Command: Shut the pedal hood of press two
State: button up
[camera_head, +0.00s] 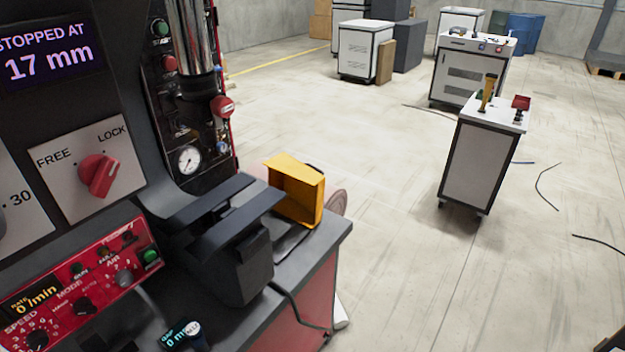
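No press label is readable. My gripper is not visible.
A dark block with two flat bars (240,265) and a cable stands on the bench before the yellow hood. A dial panel (92,170) and red control box (75,275) fill the left. A white cart (480,165) stands right. Open floor lies between, with loose cables at right.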

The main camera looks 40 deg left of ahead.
aim_at(305, 186)
jog(key=i, duration=3)
jog(key=u, duration=2.15)
